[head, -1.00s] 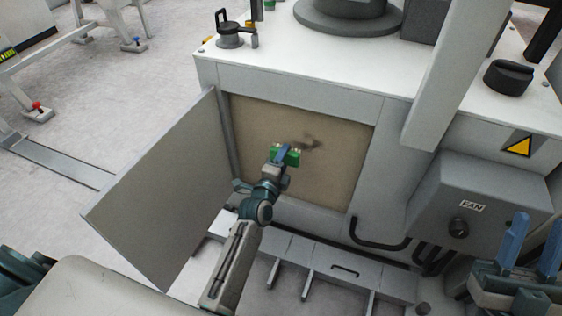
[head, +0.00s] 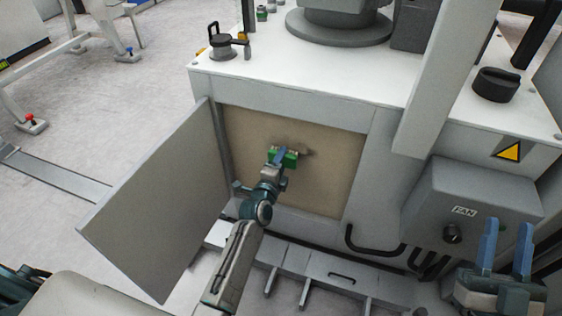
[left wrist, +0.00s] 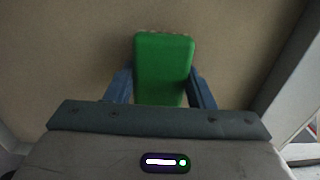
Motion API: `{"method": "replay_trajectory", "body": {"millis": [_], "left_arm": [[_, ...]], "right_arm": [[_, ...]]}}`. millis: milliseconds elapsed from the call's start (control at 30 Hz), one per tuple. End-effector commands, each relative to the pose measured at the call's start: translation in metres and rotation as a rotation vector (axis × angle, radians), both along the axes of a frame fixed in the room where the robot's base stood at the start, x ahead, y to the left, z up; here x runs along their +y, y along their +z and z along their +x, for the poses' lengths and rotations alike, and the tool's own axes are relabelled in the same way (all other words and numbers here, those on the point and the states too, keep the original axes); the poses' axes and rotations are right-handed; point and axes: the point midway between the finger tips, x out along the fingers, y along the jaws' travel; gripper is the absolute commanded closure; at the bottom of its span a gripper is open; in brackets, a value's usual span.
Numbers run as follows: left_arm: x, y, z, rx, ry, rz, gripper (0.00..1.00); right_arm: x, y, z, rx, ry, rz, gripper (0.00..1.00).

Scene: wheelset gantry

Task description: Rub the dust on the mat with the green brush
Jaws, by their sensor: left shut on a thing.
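The mat (head: 330,180) is a tan panel standing upright in the open front of the grey machine. A dark dust smudge (head: 306,153) shows on its upper middle, just right of the brush. My left gripper (head: 281,158) is shut on the green brush (head: 291,160) in front of the mat. In the left wrist view the brush (left wrist: 163,65) sits between the blue fingers with its bristle end toward the mat (left wrist: 75,60). I cannot tell whether the bristles touch. My right gripper (head: 506,250) is at the lower right, its blue fingers apart and empty.
A grey door (head: 160,205) stands open left of the mat. A FAN box (head: 475,210) with a knob and black pipes (head: 375,243) are to the right. A grey step (head: 330,272) lies below the opening.

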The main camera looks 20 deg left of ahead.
Motion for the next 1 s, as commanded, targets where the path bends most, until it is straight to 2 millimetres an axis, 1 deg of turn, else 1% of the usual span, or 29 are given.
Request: {"method": "replay_trajectory", "body": {"millis": [167,1000], "left_arm": [[0.0,0.0,0.001,-0.001,0.0,0.0,0.8],[-0.001,0.0,0.018,-0.001,0.0,-0.001,0.8]], "right_arm": [[0.0,0.0,0.0,-0.001,-0.001,0.001,0.64],[0.0,-0.002,0.0,-0.001,0.0,0.0,0.64]]}}
